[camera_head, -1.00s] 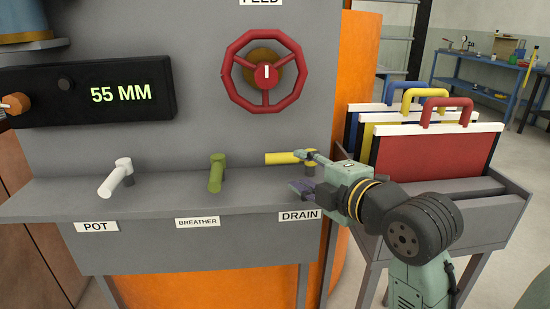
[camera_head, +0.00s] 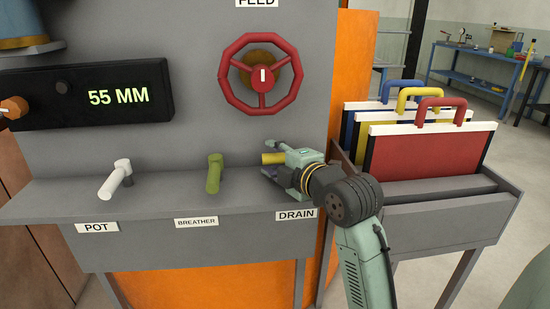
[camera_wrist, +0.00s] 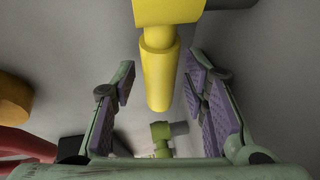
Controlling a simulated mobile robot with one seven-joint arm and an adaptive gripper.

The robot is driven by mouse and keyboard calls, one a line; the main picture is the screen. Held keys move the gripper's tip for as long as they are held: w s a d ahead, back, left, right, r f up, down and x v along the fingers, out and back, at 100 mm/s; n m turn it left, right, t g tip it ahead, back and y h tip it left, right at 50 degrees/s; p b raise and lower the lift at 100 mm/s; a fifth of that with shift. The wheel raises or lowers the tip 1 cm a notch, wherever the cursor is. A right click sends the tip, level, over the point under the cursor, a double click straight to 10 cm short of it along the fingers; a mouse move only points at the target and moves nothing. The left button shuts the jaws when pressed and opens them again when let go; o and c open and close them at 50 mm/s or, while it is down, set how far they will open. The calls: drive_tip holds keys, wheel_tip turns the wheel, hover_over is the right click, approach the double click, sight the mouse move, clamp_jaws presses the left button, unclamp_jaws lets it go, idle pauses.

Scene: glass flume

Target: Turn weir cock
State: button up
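No cock in view carries a weir label. A yellow cock (camera_head: 270,159) on the grey panel ledge, above the DRAIN label (camera_head: 297,216), has its handle pointing left. My gripper (camera_head: 267,157) is at this cock, coming from the right and hiding its pivot. In the wrist view my gripper (camera_wrist: 160,74) is open, with the yellow handle (camera_wrist: 160,80) between its purple-padded fingers; gaps show on both sides. A green cock (camera_head: 214,173) stands above the BREATHER label (camera_head: 197,222), and a white cock (camera_head: 115,180) above the POT label (camera_head: 97,227).
A red handwheel (camera_head: 262,108) is on the panel above the yellow cock. A black display (camera_head: 90,96) reads 55 MM. A grey rack (camera_head: 440,220) with red, yellow and blue handled plates stands at right, close to my arm. The green cock is left of my gripper.

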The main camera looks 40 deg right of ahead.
clamp_jaws()
idle(0.3)
idle(0.4)
